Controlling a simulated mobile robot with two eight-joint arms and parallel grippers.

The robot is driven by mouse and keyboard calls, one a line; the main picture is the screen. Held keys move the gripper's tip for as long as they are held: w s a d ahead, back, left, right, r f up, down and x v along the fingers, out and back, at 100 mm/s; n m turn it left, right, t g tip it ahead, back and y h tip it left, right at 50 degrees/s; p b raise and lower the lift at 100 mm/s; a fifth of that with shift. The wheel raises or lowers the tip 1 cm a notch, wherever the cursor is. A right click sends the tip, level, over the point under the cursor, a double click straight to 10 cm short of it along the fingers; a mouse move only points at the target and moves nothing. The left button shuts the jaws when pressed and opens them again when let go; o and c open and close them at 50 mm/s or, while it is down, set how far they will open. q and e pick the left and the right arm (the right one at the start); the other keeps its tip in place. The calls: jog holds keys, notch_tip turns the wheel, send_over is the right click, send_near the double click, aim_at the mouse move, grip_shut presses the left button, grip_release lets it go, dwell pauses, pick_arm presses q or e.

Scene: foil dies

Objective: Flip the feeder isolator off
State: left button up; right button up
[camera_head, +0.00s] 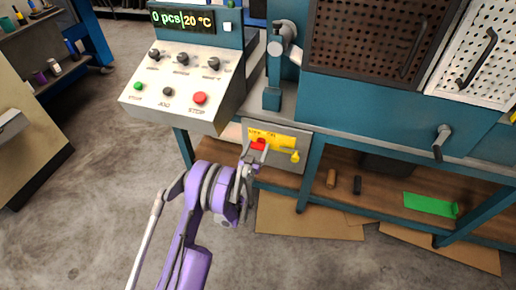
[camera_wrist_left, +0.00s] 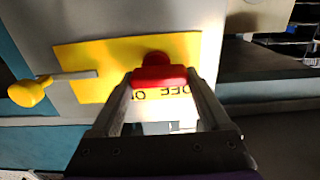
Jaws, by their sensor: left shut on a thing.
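The feeder isolator is a red knob (camera_head: 258,144) on a yellow plate (camera_head: 281,140), fixed to a grey box under the machine table. The knob also shows in the left wrist view (camera_wrist_left: 158,76), with upside-down lettering reading OFF beside it on the plate (camera_wrist_left: 90,60). My left gripper (camera_head: 254,151) has its two fingers on either side of the red knob and is shut on it. The gripper hides part of the plate and lettering. My right gripper is in neither view.
A grey rod with a yellow ball end (camera_head: 295,157) sticks out beside the knob. Above left is a control panel (camera_head: 178,88) with knobs and buttons. Teal table legs (camera_head: 311,172) stand nearby. A lower wooden shelf (camera_head: 385,190) carries a green piece (camera_head: 428,205).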

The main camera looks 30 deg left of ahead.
pick_arm(q)
jog(key=o, duration=1.2)
jog(key=b+v, duration=0.3)
jog(key=v, duration=0.7)
jog(key=shift+s, duration=0.4)
